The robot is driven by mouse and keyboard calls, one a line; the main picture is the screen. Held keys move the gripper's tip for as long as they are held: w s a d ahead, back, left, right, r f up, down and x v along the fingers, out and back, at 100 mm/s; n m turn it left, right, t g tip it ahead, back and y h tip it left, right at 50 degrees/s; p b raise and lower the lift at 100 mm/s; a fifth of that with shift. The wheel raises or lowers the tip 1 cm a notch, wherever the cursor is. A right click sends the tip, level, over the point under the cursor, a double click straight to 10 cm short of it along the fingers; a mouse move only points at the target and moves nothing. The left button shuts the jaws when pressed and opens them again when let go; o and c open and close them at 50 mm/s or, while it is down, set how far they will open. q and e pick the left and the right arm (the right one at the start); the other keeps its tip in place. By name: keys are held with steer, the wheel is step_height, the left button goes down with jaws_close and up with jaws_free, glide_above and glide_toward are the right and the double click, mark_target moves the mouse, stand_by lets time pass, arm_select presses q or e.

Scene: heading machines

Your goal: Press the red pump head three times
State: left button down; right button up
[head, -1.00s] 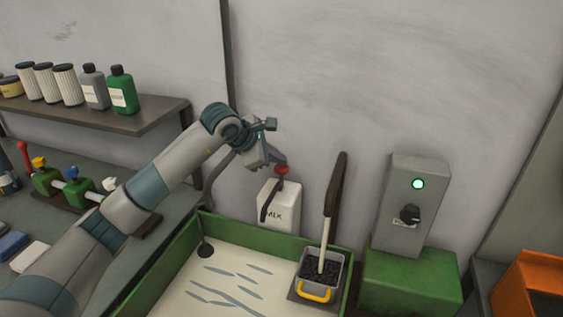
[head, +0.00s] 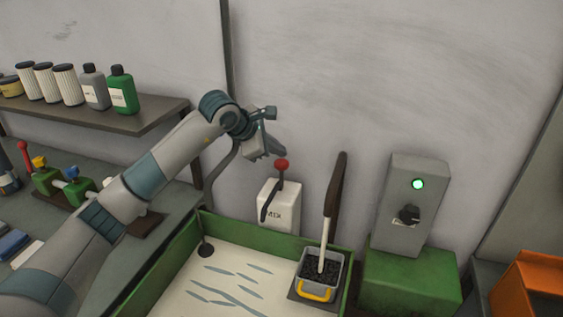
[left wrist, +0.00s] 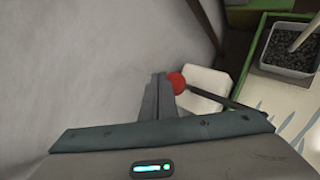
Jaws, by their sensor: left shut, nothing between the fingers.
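The red pump head (head: 282,164) tops a dark stem on the white container (head: 280,206), which stands upright behind the green-walled tray. My left gripper (head: 279,151) is shut and empty, its fingertips just above the red head. In the left wrist view the red head (left wrist: 177,82) shows right beside the shut fingertips (left wrist: 160,78), and the white container (left wrist: 207,88) lies beyond it. I cannot tell whether the fingertips touch the head. My right gripper is not in view.
The green-walled tray (head: 165,262) holds pale liquid. A grey bin (head: 342,272) with dark granules and a brush stands at its right. A grey control box (head: 412,200) with a lit green lamp sits on a green block. Bottles line the shelf (head: 150,116) at left.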

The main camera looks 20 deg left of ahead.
arm_select(q)
steer(key=shift+r+p, duration=0.8)
steer(key=shift+r, duration=1.65)
steer(key=shift+r, duration=0.1)
stand_by(0.9)
steer(key=r+m+g+h, duration=0.1)
steer(key=m, duration=0.1)
steer(key=r+m+g+h+p, duration=0.1)
steer(key=m, duration=0.1)
steer(key=r+m+g+h+p, duration=0.1)
steer(key=m, duration=0.1)
steer(key=shift+w+a+r+h, duration=0.2)
steer(key=shift+a+r+h, duration=0.05)
steer(key=shift+r+h, duration=0.1)
steer(key=shift+f, duration=0.1)
step_height(320, 180, down, 7)
steer(key=b, duration=0.2)
steer(key=shift+f+b, duration=0.2)
steer(key=shift+b, duration=0.1)
steer(key=shift+f+b, duration=0.5)
steer(key=shift+f, duration=0.15)
